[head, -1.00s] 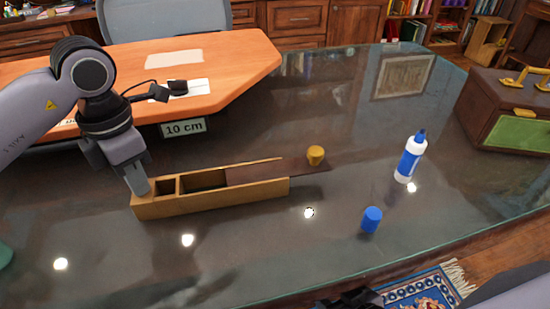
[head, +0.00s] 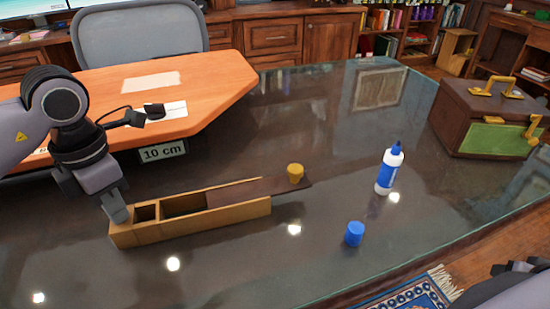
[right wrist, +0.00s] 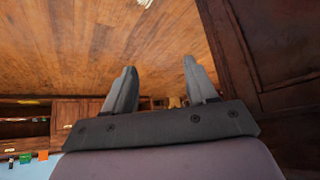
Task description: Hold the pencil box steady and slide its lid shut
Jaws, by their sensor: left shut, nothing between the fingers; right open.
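The pencil box (head: 190,224) is a long, narrow wooden box on the dark glossy table. Its dark brown sliding lid (head: 240,191) covers the right part and sticks out past the box's right end. A yellow knob (head: 295,173) stands on the lid's outer end. Two openings show at the box's left. My left gripper (head: 117,213) is shut and empty, its fingers against or right beside the box's left end; exact contact is unclear. My right gripper (right wrist: 157,78) is open and empty in the right wrist view, away from the box, with wooden floor behind it.
A blue-and-white bottle (head: 389,170) and a blue cylinder (head: 354,233) stand right of the box. A brown case with a green panel (head: 491,138) sits at the table's right. A "10 cm" sign (head: 163,151) is behind the box. Table in front is clear.

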